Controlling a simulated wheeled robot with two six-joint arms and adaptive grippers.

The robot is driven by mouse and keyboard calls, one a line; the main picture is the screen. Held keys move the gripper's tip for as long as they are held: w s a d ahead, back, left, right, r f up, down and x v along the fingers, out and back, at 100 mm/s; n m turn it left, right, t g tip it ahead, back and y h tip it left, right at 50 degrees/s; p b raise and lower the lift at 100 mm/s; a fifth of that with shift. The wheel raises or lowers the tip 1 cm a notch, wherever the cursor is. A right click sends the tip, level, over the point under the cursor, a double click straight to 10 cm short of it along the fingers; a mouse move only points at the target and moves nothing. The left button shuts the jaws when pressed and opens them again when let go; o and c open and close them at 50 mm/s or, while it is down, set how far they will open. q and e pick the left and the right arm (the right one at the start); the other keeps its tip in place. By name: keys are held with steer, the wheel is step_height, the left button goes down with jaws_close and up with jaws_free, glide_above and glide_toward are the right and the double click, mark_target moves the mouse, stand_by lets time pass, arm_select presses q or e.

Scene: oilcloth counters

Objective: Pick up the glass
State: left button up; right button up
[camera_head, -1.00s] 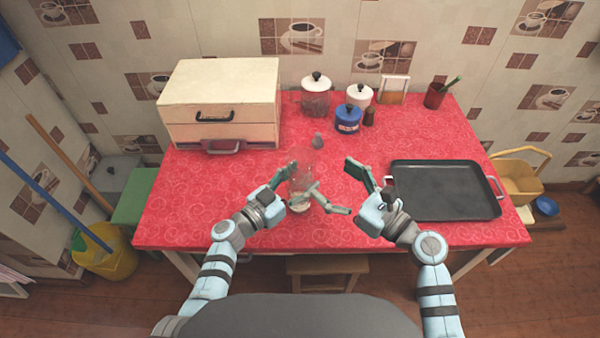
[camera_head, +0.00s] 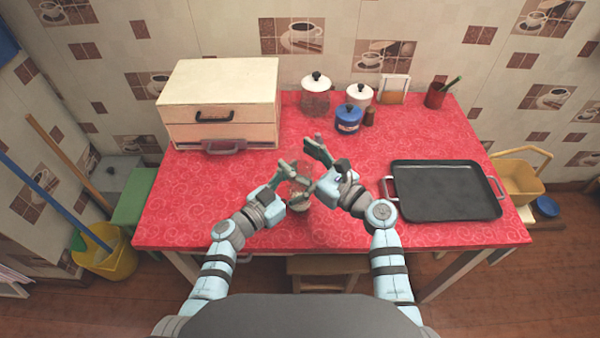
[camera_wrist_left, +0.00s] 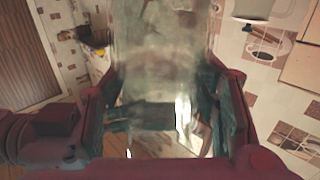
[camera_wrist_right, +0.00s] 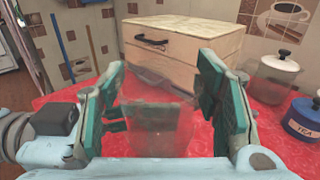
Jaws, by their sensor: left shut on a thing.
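The clear, see-through glass (camera_head: 300,172) is near the middle front of the table, partly hidden by both grippers. My left gripper (camera_head: 297,181) is shut on the glass; its pads press on both sides of the glass (camera_wrist_left: 160,70) in the left wrist view. My right gripper (camera_head: 313,168) is open, close against the glass from the right. In the right wrist view the glass (camera_wrist_right: 157,130) shows faintly between the spread fingers, with gaps at the sides.
The red table (camera_head: 250,190) holds a wooden bread box (camera_head: 222,100) at the back left and a black tray (camera_head: 445,190) at the right. A glass jar (camera_head: 315,97), a white canister (camera_head: 360,93) and a blue canister (camera_head: 348,119) stand at the back.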

steer(key=c, duration=0.8)
steer(key=shift+r, duration=0.2)
steer(key=shift+c, duration=0.2)
step_height(320, 180, up, 7)
arm_select(q)
steer(key=o, duration=1.4)
arm_select(e)
steer(key=v, duration=1.8)
